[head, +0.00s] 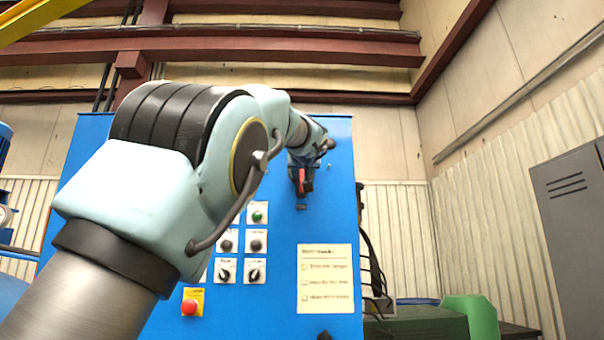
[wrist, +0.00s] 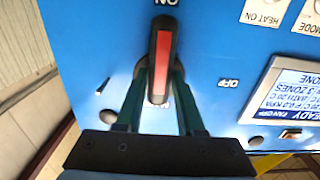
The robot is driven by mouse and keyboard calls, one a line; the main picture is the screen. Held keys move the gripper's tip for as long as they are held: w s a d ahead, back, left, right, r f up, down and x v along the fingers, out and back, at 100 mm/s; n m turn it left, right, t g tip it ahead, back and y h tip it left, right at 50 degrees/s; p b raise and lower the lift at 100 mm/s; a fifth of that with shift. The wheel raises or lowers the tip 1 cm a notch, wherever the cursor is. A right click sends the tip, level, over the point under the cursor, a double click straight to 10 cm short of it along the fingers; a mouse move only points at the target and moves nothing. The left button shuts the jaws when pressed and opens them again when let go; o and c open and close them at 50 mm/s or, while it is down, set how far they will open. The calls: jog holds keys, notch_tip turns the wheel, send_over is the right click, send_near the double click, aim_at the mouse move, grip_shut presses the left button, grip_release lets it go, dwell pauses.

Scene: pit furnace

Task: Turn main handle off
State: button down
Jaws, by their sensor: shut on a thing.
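The main handle (wrist: 160,55) is a dark bar with a red face on the blue cabinet front. In the wrist view its upper end points at the ON label (wrist: 166,3), and the OFF label (wrist: 229,83) is to its right. My gripper (wrist: 160,78) is shut on the handle, with one dark green finger on each side of its lower part. In the head view my gripper (head: 301,165) is at the upper part of the cabinet, and the red of the handle (head: 302,180) shows just below it. The handle's base is partly hidden by the fingers.
The blue cabinet (head: 335,210) carries knobs, a red stop button (head: 189,307) and a paper notice (head: 325,278). A lit display (wrist: 295,95) is right of the handle in the wrist view. A grey locker (head: 572,215) stands at the right.

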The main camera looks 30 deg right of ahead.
jog(key=shift+a+m, duration=0.1)
jog(key=shift+m, duration=0.2)
dwell(0.5)
jog(key=m, duration=0.3)
jog(key=shift+w+a+r+m+b, duration=0.1)
jog(key=shift+w+a+m+b, duration=0.1)
jog(key=shift+a+m+b, duration=0.1)
jog(key=shift+w+a+r+m+p, duration=0.15)
jog(key=shift+r+m+p, duration=0.3)
jog(key=shift+m, duration=1.8)
jog(key=shift+a+r+m+p, duration=0.15)
jog(key=shift+m+p, duration=0.45)
jog(key=shift+m, duration=1.7)
jog(key=shift+w+a+r+m+p, duration=0.2)
jog(key=shift+m+p, duration=0.35)
jog(key=shift+m, duration=1.7)
jog(key=shift+s, duration=0.15)
jog(key=c, duration=0.5)
grip_release()
